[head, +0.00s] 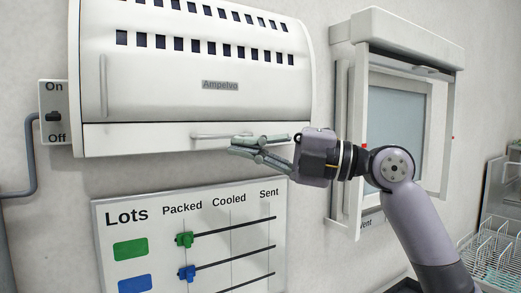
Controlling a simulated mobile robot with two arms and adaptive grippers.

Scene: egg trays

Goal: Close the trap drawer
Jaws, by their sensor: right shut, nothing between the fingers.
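The white trap unit (190,70), labelled "Ampelvo", is on the wall at the upper left, with rows of dark slots. Its drawer (130,138) is the long low panel along the bottom, with a pale bar handle (208,136). The drawer front looks about level with the unit; I cannot tell whether a small gap remains. My right gripper (243,146) comes in from the right. Its fingers are shut and empty, in front of the drawer's right half, overlapping the handle's right end. Contact cannot be made out. My left gripper is out of view.
An On/Off switch (54,117) is left of the unit. A "Lots" board (150,205) with green and blue sliders hangs below. A framed vent window (344,120) juts out behind my right arm. A wire rack (490,250) is at the lower right.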

